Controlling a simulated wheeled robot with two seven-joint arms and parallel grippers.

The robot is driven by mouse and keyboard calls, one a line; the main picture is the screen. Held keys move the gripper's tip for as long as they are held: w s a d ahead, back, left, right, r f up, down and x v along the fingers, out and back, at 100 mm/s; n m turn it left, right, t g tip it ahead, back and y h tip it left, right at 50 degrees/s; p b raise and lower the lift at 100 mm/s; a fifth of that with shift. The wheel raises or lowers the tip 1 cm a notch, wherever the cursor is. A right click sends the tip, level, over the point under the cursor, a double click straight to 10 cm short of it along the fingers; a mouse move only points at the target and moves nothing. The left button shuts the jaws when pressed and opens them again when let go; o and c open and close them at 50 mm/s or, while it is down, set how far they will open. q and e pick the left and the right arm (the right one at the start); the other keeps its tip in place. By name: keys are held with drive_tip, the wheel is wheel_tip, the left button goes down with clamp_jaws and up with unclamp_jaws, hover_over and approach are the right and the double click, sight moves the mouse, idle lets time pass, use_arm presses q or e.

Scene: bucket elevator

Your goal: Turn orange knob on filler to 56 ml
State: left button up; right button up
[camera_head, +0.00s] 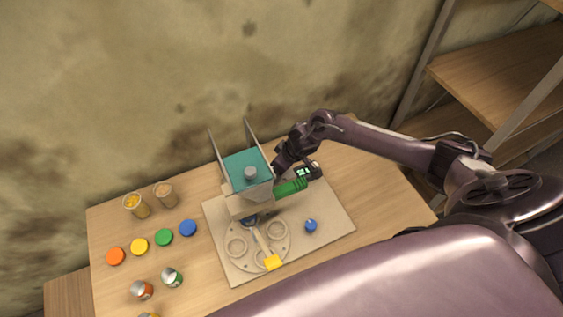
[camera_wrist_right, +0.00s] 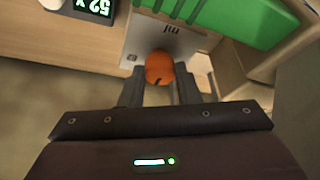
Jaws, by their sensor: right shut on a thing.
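The filler (camera_head: 246,171) stands at the back of a pale board, with a teal top and a grey cap. The orange knob (camera_wrist_right: 159,68) sits on a grey panel marked "ml" and is hidden in the head view. My right gripper (camera_wrist_right: 166,80) is shut on the knob, with one finger on each side. A small lit display (camera_wrist_right: 92,7) shows inverted in the wrist view; its digits are not surely readable. My left gripper is not in view.
The board (camera_head: 333,222) carries a round plate with rings, a yellow-ended arm (camera_head: 272,262) and a blue knob (camera_head: 311,226). Coloured lids, jars (camera_head: 137,205) and cans (camera_head: 172,277) stand on the left of the table. A wall is close behind.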

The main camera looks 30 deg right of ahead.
drive_tip(key=o, duration=1)
drive_tip(key=b+v, duration=0.1)
drive_tip(key=v, duration=0.7)
drive_tip(key=shift+f, duration=0.1)
